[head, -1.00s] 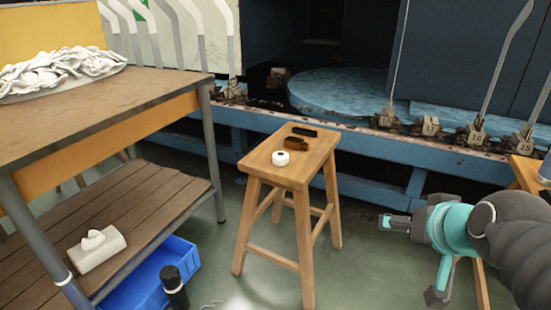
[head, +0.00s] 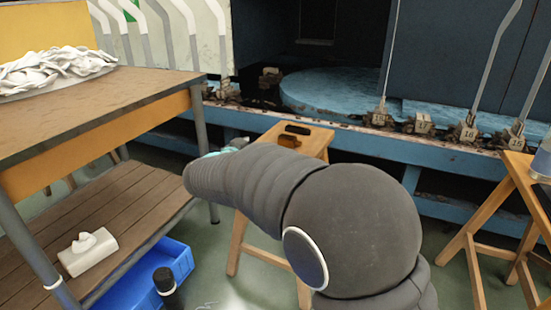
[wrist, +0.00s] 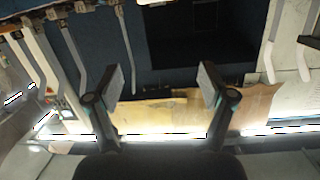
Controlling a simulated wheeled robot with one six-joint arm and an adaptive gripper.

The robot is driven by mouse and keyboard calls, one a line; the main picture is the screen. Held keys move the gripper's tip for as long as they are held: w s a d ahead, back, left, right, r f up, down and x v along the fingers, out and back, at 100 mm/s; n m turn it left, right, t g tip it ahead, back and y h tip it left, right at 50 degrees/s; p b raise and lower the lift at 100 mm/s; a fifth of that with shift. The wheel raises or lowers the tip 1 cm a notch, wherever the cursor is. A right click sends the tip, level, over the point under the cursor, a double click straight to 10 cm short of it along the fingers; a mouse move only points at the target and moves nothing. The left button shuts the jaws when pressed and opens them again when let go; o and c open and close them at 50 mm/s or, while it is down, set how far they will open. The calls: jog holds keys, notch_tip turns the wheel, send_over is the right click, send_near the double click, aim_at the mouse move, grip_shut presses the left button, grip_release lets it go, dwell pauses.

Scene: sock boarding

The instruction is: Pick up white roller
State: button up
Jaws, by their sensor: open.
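The white roller is not visible now; my arm covers the front part of the wooden stool (head: 318,145) in the head view, where the roller stood a second ago. I cannot make it out in the wrist view either. My gripper (wrist: 162,78) is open and empty in the wrist view, its two dark fingers spread wide apart. In the head view only a bit of turquoise shows at the far end of my arm, near the stool's left side; the fingers are hidden there.
A black piece (head: 298,129) and a brown piece (head: 288,141) lie at the stool's back. A wooden table (head: 110,97) holds a plate of white cloth (head: 55,68). A blue crate (head: 165,265) is on the floor. Another stool (head: 515,165) stands at right.

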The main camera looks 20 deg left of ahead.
jog(key=s+a+f+h, duration=0.2)
jog(key=s+f, duration=0.1)
jog(key=f, duration=0.1)
jog(key=shift+m+g, duration=0.3)
jog(key=x, duration=0.7)
jog(key=shift+w+f, duration=0.2)
jog(key=shift+f, duration=0.15)
jog(key=shift+a+b+x, duration=0.2)
jog(key=shift+b+x, duration=0.3)
jog(key=shift+x, duration=2.55)
jog(key=shift+f, duration=0.1)
jog(key=shift+c, duration=0.3)
jog(key=c, duration=1.3)
jog(key=shift+o, duration=0.2)
